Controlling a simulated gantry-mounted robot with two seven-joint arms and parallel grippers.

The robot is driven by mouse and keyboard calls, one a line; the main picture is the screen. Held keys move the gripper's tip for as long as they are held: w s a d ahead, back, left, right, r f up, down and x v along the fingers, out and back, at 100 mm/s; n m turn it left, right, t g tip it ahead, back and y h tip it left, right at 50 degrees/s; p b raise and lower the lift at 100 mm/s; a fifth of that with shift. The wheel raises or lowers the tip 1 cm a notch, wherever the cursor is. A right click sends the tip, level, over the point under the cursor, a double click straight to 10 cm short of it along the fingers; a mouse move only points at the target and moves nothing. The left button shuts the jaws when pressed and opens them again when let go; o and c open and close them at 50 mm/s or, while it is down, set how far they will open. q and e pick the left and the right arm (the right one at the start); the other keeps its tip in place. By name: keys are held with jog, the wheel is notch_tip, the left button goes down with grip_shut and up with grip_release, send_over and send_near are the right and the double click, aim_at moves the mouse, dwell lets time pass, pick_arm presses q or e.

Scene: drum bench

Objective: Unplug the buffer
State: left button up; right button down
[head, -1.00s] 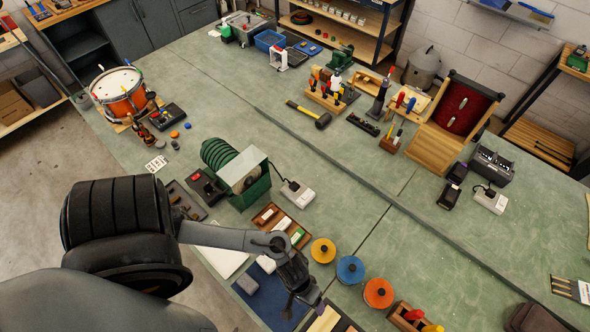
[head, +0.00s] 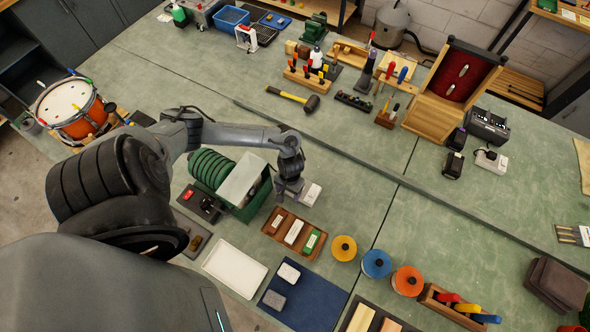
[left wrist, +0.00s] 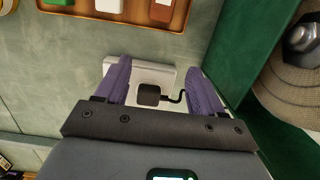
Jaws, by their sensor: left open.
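The buffer (head: 228,180) is a green machine with a ribbed green drum and a pale guard, standing on the bench. Its white socket block (head: 312,193) lies at its right, partly hidden behind my gripper. In the left wrist view, a black plug (left wrist: 149,95) with a short black cord sits in the white socket block (left wrist: 152,73). My left gripper (head: 287,193) is over the block. Its purple fingers (left wrist: 157,88) are open, one on each side of the plug, with gaps to it. My right gripper is not in view.
A wooden tray (head: 270,228) with coloured bars lies just in front of the socket block. The buffer's green housing (left wrist: 255,60) is close beside the right finger. Another plugged white block (head: 491,161) is by a charger at far right. The bench behind the block is clear.

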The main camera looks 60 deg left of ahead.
pick_arm(q)
jog(key=shift+t+y, duration=0.4)
jog(key=shift+t, duration=0.1)
jog(key=w+a+r, duration=0.2)
jog(key=w, duration=0.1)
jog(key=w+a+r, duration=0.1)
jog(key=w, duration=0.1)
jog(key=shift+w+a+r, duration=0.15)
jog(key=shift+w+a, duration=0.1)
jog(key=shift+a, duration=0.05)
jog(key=shift+w+r, duration=0.15)
jog(key=shift+w, duration=0.15)
jog(key=shift+f+b, duration=0.55)
jog(key=shift+b, duration=0.2)
notch_tip(320, 180, down, 5)
jog(key=b, duration=0.6)
jog(key=shift+r, duration=0.1)
jog(key=shift+f, duration=0.3)
jog(key=shift+f+b, duration=0.3)
jog(key=shift+f, duration=0.95)
